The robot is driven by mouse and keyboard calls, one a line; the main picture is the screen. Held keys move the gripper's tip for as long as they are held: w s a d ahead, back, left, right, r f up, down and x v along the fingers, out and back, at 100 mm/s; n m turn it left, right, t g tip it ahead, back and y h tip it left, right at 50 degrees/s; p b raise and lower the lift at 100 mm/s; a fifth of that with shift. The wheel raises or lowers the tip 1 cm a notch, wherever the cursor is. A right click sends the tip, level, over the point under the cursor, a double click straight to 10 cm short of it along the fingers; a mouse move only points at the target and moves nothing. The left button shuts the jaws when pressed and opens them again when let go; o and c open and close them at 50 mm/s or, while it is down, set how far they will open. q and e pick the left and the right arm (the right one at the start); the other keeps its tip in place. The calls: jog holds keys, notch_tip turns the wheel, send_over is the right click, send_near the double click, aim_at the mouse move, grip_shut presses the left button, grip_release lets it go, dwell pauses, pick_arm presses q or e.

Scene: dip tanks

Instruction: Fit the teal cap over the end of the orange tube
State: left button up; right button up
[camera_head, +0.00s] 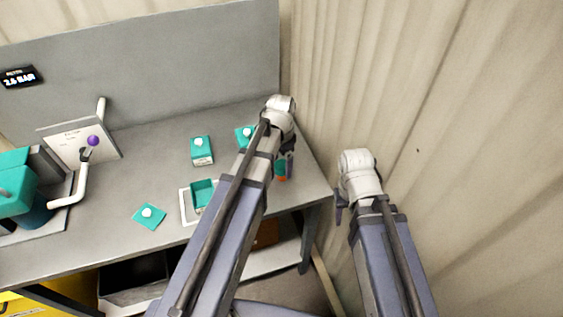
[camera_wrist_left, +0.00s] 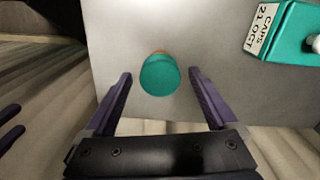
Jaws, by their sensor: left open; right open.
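The teal cap (camera_head: 279,166) is near the right end of the grey bench, with a bit of the orange tube (camera_head: 282,178) showing beside it. In the left wrist view the teal cap (camera_wrist_left: 160,76) is a round disc, with a thin orange edge of the tube (camera_wrist_left: 159,52) behind it. How far the cap covers the tube is hidden. My left gripper (camera_head: 288,168) is open, its fingers on either side of the cap in the left wrist view and apart from it. My right gripper (camera_head: 341,206) is open and empty, right of the bench.
Teal boxes with white knobs (camera_head: 202,151) stand on the bench; one in the left wrist view is labelled CAPS (camera_wrist_left: 287,30). An open teal box sits in a white tray (camera_head: 184,208). A teal lid (camera_head: 149,215) lies nearby. A corrugated wall (camera_head: 470,120) bounds the right side.

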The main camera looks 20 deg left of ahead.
aim_at(281, 165)
pick_arm(q)
notch_tip(281, 165, up, 12)
jog(key=r+p, duration=0.1)
jog(key=p, duration=1.1)
jog(key=s+d+n+y, duration=0.1)
jog(key=s+d+n, duration=0.4)
jog(key=s+d, duration=0.5)
jog(key=s, duration=0.4)
jog(key=shift+d+f, duration=0.25)
jog(key=shift+d, duration=0.05)
jog(key=shift+s, duration=0.1)
